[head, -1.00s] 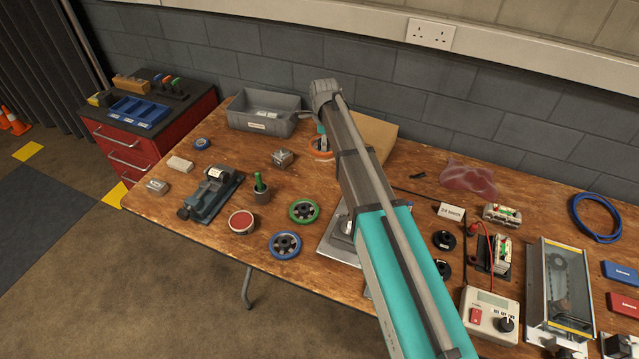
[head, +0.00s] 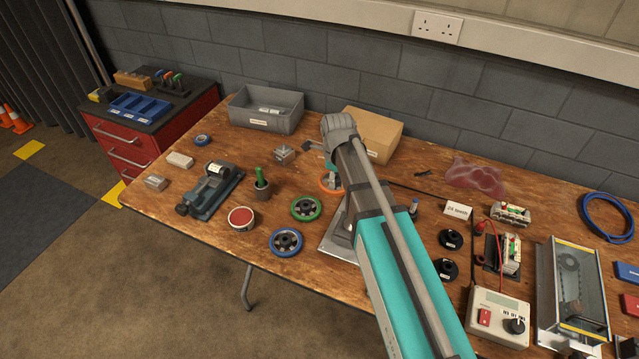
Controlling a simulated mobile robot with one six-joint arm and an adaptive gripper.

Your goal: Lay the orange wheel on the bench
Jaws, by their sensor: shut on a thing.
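The orange wheel (head: 326,185) shows as a part of its orange rim in the head view, left of my arm near the middle of the bench (head: 215,262). My gripper (head: 333,173) is over the wheel and shut on it. My arm hides most of the fingers and the right part of the wheel. Whether the wheel touches the bench top or hangs just above it, I cannot tell.
A green wheel (head: 306,198) and a blue wheel (head: 286,232) lie in front. A cardboard box (head: 375,130) and grey bin (head: 238,112) stand behind. A small metal block (head: 284,152) sits to the left. Some bare wood lies between these things.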

